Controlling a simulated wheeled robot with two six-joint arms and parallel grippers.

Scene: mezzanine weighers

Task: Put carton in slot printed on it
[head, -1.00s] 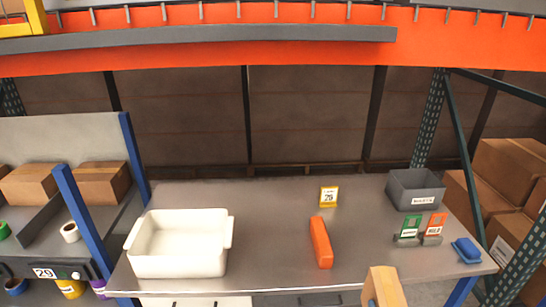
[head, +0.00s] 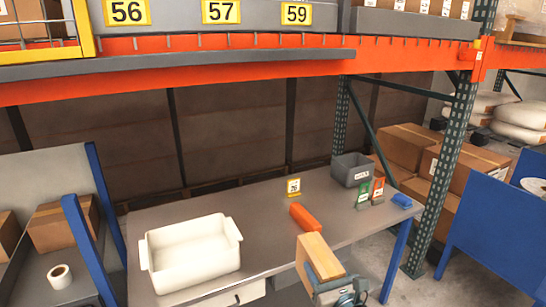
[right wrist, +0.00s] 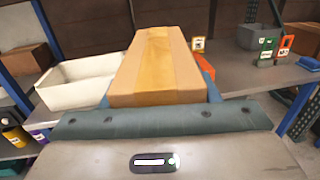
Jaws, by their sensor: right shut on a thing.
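My right gripper (head: 332,280) is shut on a brown carton (head: 318,257) and holds it up in front of the table's near edge. Yellow number plates 56 (head: 127,12), 57 (head: 221,11) and 59 (head: 297,14) sit along the upper shelf, above the orange beam (head: 240,66). The plate between 57 and 59 is not seen. The slots' insides are mostly cut off. My left gripper is not in view.
The grey table (head: 270,200) bears a white tub (head: 190,254), an orange block (head: 305,217), a yellow sign (head: 294,187), a grey bin (head: 352,168) and a blue item (head: 401,201). A rack post (head: 450,165) stands at right, with cartons behind it.

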